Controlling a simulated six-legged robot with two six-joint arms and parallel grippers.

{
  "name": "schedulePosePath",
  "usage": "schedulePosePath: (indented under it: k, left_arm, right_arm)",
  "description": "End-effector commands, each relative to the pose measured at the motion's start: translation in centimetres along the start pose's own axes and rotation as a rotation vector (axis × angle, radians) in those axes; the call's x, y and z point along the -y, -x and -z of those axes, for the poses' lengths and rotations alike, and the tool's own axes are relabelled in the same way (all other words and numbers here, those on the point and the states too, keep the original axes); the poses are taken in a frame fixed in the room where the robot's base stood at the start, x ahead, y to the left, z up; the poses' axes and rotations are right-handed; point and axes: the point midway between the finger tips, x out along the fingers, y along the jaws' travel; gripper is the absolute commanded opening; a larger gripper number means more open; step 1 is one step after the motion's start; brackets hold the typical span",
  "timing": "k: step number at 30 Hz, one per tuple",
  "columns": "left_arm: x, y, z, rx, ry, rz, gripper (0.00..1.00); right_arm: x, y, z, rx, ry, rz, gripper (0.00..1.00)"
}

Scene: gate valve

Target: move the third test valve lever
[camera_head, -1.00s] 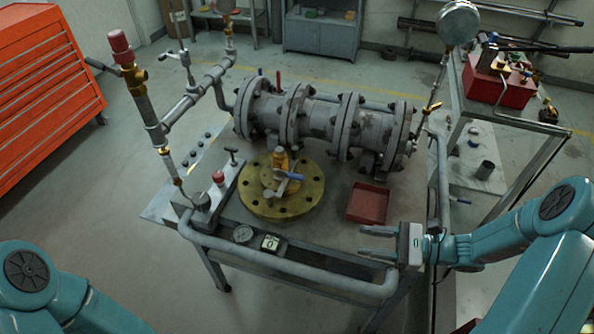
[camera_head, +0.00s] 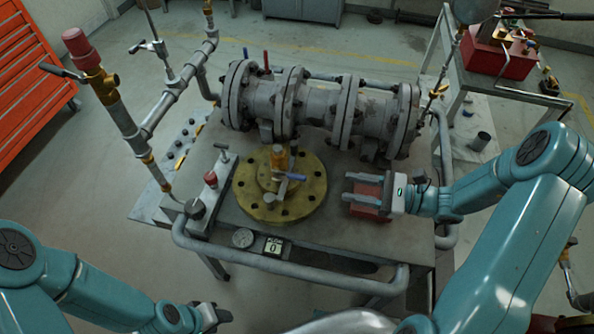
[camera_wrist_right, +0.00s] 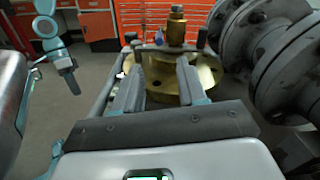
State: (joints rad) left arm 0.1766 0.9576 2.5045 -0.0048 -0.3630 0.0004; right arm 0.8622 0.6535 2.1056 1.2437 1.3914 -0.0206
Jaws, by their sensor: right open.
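A brass valve (camera_head: 278,160) with a small blue-tipped lever (camera_head: 294,177) stands on a round yellow flange (camera_head: 308,207) on the bench. Other valve levers show on the pipework at left, including a grey one (camera_head: 147,47); I cannot tell which is the third. My right gripper (camera_head: 346,187) is open and empty, to the right of the flange, fingers pointing left toward it. In the right wrist view the brass valve (camera_wrist_right: 176,28) and flange (camera_wrist_right: 205,75) lie beyond the open fingers. My left gripper (camera_head: 214,316) is low at the front; its jaws are unclear.
A large flanged grey pipe valve (camera_head: 322,105) lies across the back of the bench. A red tray (camera_head: 368,212) sits under my right gripper. A grey rail (camera_head: 300,274) runs along the front edge. A side table with a red box (camera_head: 497,58) stands at right.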

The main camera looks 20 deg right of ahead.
Motion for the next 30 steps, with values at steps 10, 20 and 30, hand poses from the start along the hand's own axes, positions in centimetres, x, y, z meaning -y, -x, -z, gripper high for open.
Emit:
schedulePosePath:
  k: [10,20,30]
  left_arm:
    - [-0.7,2.0,0.0,0.0,0.0,0.0,0.43]
    - [-1.0,2.8,-0.1,0.0,-0.001,0.0,0.43]
    - [-1.0,2.8,-0.1,0.0,-0.001,0.0,0.43]
  right_arm:
    - [-0.3,-8.4,-0.3,0.002,-0.003,-0.006,0.41]
    - [0.0,-13.2,-0.1,0.0,0.0,-0.002,0.41]
    - [0.1,-13.6,0.1,-0.001,0.0,0.0,0.38]
